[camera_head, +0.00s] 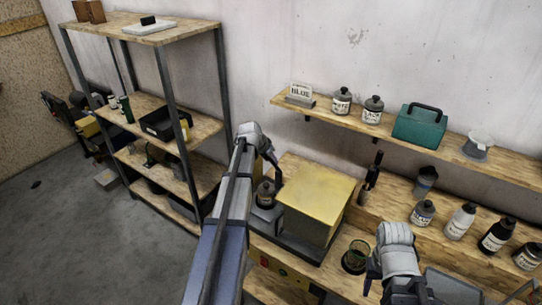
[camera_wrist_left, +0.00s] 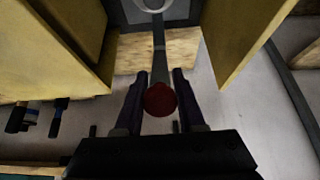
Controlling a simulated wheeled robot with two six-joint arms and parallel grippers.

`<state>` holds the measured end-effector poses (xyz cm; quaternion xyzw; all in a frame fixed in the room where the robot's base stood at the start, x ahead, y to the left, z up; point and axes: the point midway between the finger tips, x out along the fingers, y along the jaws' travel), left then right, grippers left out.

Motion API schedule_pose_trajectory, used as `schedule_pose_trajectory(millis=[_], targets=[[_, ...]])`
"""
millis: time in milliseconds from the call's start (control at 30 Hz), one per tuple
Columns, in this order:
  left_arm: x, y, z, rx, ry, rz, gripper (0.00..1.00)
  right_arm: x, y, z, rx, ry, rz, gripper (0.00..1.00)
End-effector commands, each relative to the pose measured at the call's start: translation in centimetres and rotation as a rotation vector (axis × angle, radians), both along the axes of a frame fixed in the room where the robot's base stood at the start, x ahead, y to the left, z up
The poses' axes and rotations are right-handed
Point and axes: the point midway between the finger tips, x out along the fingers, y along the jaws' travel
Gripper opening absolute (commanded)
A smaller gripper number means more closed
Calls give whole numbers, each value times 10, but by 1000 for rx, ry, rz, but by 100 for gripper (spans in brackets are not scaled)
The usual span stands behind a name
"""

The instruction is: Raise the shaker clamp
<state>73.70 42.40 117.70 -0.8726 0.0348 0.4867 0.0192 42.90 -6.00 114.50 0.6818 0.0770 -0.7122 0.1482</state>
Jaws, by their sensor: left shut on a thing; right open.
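The shaker is a yellow box housing (camera_head: 318,188) on a dark base, in the middle of the head view. In the left wrist view its yellow walls (camera_wrist_left: 245,35) stand on both sides. The clamp shows there as a grey lever (camera_wrist_left: 160,62) with a red ball knob (camera_wrist_left: 160,99) at its near end. My left gripper (camera_head: 276,176) reaches down at the left side of the housing. Its two fingers are on either side of the red knob, shut on it. My right gripper (camera_head: 373,272) is open, low at the right, its fingertips partly hidden by its wrist.
A dark lidded jar (camera_head: 265,194) shows at the shaker's left side. Several bottles (camera_head: 461,220) stand on the right bench, near a dark round dish (camera_head: 355,257). A wall shelf (camera_head: 400,137) holds jars and a green case (camera_head: 419,126). A shelf rack (camera_head: 166,85) stands left; floor before it is clear.

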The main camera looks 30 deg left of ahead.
Motion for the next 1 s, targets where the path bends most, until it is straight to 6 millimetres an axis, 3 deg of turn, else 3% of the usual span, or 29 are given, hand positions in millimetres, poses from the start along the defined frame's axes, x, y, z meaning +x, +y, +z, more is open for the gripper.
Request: schedule_pose_trajectory(millis=[367,600,1000], targets=[[20,-1,12,12,155,-4,0,0,0,27,0,1,3,50],[42,-2,19,26,322,-4,0,-1,0,46,-1,2,0,50],[65,-4,18,46,570,0,0,-1,0,51,0,2,-5,50]])
